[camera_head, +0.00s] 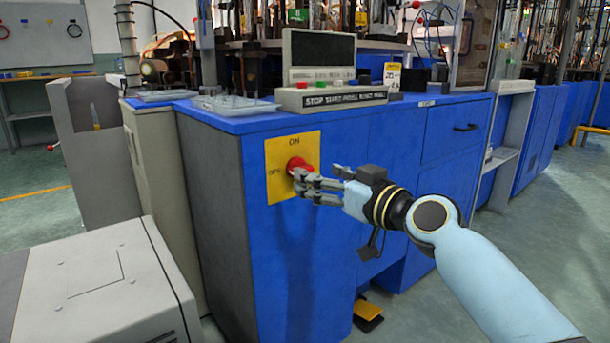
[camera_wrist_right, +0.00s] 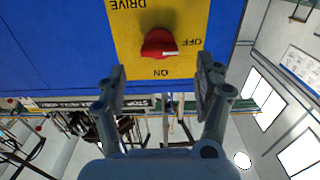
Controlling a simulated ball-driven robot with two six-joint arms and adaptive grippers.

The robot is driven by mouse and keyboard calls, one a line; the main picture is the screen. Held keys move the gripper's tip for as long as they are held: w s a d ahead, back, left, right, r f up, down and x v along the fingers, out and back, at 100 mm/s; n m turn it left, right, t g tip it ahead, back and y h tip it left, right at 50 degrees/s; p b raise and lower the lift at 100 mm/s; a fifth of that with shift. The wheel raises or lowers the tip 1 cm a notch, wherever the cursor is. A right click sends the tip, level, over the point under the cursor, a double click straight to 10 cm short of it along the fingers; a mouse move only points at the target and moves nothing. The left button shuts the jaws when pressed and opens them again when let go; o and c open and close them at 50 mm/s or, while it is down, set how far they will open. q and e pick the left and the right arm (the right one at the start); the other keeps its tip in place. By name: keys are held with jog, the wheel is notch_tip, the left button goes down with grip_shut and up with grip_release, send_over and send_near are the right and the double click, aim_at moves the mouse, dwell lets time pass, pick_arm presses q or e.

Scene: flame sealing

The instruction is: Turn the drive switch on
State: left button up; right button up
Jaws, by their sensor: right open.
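The red drive switch (camera_head: 299,165) sits on a yellow plate (camera_head: 282,191) on the blue cabinet's end face. The plate reads ON at the top and OFF at the left. In the right wrist view the plate (camera_wrist_right: 126,38) appears upside down, and the red switch (camera_wrist_right: 157,42) has a white mark toward its lower right, on the OFF side. My right gripper (camera_head: 308,183) is at the plate, just by the switch. In the wrist view its open fingers (camera_wrist_right: 162,72) are apart, with the switch between and beyond their tips. Contact cannot be told. My left gripper is not in view.
A control box (camera_head: 330,98) with a screen stands on the blue cabinet (camera_head: 365,130). A grey-white box (camera_head: 95,285) stands at the lower left. A black-and-yellow pedal (camera_head: 368,312) lies on the floor by the cabinet. Open floor lies at the right.

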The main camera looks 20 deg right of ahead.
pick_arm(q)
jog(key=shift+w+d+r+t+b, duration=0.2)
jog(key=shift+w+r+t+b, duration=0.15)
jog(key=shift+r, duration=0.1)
pick_arm(e)
jog(key=x, duration=0.5)
jog(key=shift+c, duration=0.2)
jog(key=c, duration=1.1)
